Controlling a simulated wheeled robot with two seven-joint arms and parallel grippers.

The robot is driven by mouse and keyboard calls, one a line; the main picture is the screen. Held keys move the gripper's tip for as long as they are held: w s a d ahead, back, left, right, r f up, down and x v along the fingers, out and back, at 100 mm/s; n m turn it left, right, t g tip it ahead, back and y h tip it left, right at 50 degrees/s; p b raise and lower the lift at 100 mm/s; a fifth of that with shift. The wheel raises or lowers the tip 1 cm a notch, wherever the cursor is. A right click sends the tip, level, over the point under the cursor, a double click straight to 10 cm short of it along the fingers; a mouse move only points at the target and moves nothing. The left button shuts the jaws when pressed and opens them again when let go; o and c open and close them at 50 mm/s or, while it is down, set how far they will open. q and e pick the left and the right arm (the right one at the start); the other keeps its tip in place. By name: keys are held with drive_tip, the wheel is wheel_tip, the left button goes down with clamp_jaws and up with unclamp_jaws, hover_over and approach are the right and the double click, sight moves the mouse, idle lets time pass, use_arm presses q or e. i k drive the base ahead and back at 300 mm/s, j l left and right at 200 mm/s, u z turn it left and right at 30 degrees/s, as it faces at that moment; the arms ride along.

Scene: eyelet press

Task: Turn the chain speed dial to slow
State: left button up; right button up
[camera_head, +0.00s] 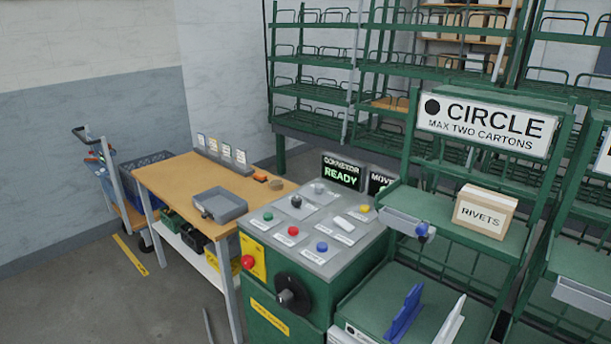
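A green control console (335,262) stands in the middle of the view with a grey sloped panel on top. The panel carries a black knob (296,201), a white lever-like switch (344,222), a grey knob (319,188) and several coloured buttons, among them a red one (293,231) and a blue one (322,247). The labels are too small to read, so I cannot tell which control is the chain speed dial or where it points. Neither of my grippers shows.
A display (341,172) behind the panel reads "CONVEYOR READY". A red mushroom button (247,262) sits on the console's yellow plate. A wooden bench (165,184) with a grey tray (219,211) adjoins at left. A green rack with a rivets carton (485,211) stands at right.

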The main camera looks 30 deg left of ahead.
sight(319, 188)
drive_tip(key=j+z, duration=0.1)
drive_tip(key=j, duration=0.55)
drive_tip(key=j+z, duration=0.1)
drive_tip(key=j, duration=0.55)
drive_tip(key=k+j+z, duration=0.1)
drive_tip(key=j, duration=0.55)
drive_tip(key=k+j+z, duration=0.1)
drive_tip(key=j, duration=0.55)
drive_tip(key=k+j+z, duration=0.1)
drive_tip(key=j, duration=0.55)
